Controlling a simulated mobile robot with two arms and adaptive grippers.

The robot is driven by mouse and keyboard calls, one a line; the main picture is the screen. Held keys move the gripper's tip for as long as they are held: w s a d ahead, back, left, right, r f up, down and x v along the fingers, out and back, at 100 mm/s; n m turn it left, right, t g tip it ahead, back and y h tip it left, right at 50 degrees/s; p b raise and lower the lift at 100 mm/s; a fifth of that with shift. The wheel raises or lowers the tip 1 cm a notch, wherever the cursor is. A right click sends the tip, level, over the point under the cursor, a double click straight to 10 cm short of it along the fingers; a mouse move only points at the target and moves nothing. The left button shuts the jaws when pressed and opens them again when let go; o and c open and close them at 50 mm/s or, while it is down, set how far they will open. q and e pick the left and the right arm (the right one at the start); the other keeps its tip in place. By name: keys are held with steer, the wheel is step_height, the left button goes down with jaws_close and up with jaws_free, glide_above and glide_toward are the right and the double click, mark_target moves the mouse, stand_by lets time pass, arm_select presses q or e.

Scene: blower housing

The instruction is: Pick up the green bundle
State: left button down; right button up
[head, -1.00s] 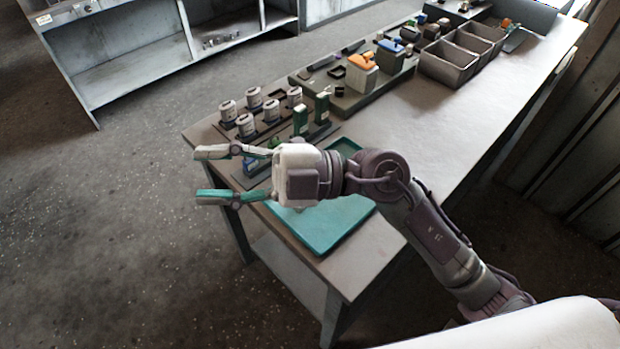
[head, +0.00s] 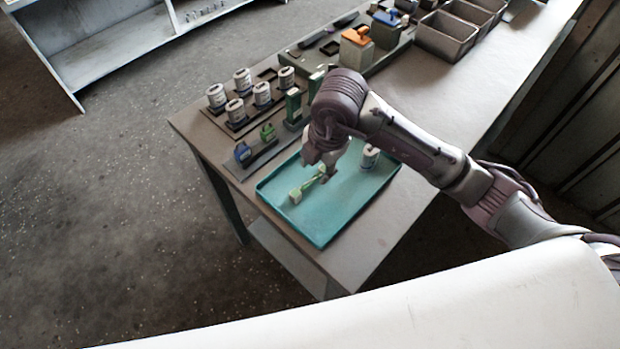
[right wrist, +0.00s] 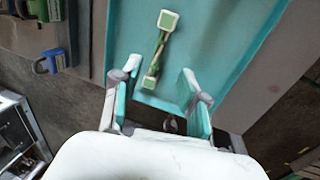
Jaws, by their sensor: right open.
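The green bundle (head: 310,186) lies in the teal tray (head: 320,226) at the table's near end. It is green with pale, square, white-rimmed ends. In the right wrist view the bundle (right wrist: 160,48) shows whole, lying lengthwise ahead of my gripper. My right gripper (right wrist: 161,70) is open and empty, its two fingers spread to either side of the bundle's near end, with clear gaps. In the head view my right gripper (head: 328,172) points down over the tray beside the bundle, its tips partly hidden. My left gripper is not in view.
A white canister (head: 369,156) stands in the tray behind my arm. A dark holder with blue (head: 242,152) and green (head: 267,132) pieces sits left of the tray. White canisters (head: 242,80) stand in a rack behind. Grey bins (head: 446,36) are farther back.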

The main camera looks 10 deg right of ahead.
mark_target(311, 180)
steer(key=shift+w+a+f, duration=0.1)
steer(key=shift+w+f, duration=0.05)
steer(key=shift+f, duration=0.65)
steer(key=f, duration=0.1)
steer(key=f+p, duration=0.1)
steer(key=f, duration=0.1)
steer(key=w+f+p, duration=0.1)
steer(key=shift+a+f, duration=0.35)
steer(key=shift+f, duration=0.3)
jaws_close()
